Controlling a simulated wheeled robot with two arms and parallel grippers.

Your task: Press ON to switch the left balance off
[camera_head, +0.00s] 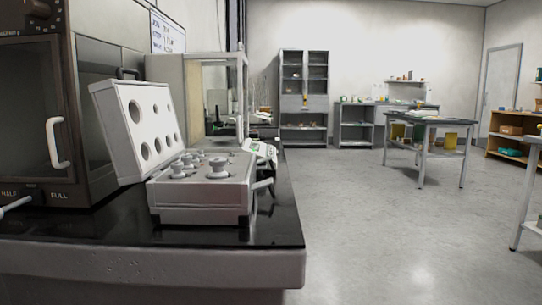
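A balance with a tall glass-sided chamber (190,62) stands on the dark bench, behind an open weight case. The ON button is too small to make out, and the case hides the lower part of the balance. Neither of my grippers can be made out in this view.
The open weight case (200,214) holds several metal weights near the front edge of the black bench (110,232). A dark oven-like cabinet (25,110) stands at the left. Grey floor (390,235) is clear to the right; a table (428,121) and shelves (304,95) stand farther back.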

